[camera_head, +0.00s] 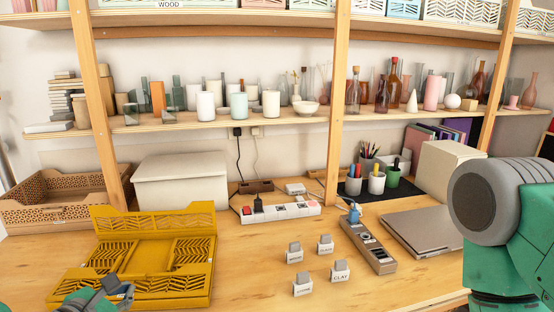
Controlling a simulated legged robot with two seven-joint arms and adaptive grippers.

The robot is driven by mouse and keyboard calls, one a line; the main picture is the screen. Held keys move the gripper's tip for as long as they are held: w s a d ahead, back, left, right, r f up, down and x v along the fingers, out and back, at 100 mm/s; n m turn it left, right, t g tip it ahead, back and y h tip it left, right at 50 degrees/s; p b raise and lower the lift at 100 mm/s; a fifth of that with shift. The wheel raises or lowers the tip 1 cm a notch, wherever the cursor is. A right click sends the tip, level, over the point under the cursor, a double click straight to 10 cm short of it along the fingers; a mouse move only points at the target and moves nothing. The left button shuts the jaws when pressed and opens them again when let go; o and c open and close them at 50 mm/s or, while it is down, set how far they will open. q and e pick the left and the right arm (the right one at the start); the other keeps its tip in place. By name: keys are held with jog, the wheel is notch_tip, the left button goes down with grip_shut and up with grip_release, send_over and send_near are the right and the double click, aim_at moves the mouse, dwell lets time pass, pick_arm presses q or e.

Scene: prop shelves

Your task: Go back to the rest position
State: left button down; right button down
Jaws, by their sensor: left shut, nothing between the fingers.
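My left gripper (92,297) shows at the bottom left edge, partly cut off by the frame. It is shut with nothing held, low over the front of a folded yellow crate (190,222). My right arm fills the right edge, with a large grey joint and green links. Its gripper is out of view.
Several labelled blocks (341,272) stand mid-table. A grey organizer (368,247), a closed laptop (424,230) and a power strip (280,213) lie nearby. A white box (181,182) and a brown crate (62,203) stand at the back left. Shelves with glassware (205,105) are above.

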pick_arm(q)
jog(key=s+d+f+m+g+h+b, duration=0.1)
jog(key=s+d+f+m+g+b, duration=0.2)
jog(key=s+f+m, duration=0.6)
jog(key=s+d+f+m+g+h+b, duration=0.1)
jog(key=s+d+f+m+g, duration=0.4)
jog(key=f, duration=0.5)
jog(key=s+a+f+m+g+y+b, duration=0.1)
jog(key=s+a+f+m+g+b, duration=0.1)
jog(key=s+f+m, duration=0.3)
jog(key=s+a+f+m+g+y+b, duration=0.1)
jog(key=s+a+f+m+g+b, duration=0.1)
jog(key=s+f+m, duration=0.3)
jog(key=s+a+m, duration=0.1)
jog(key=s+m, duration=0.3)
jog(key=m, duration=0.2)
jog(key=shift+s+a+f+m+y, duration=0.15)
jog(key=shift+s+f+m+y, duration=0.15)
jog(key=shift+s+f+y, duration=0.1)
jog(key=shift+w, duration=0.15)
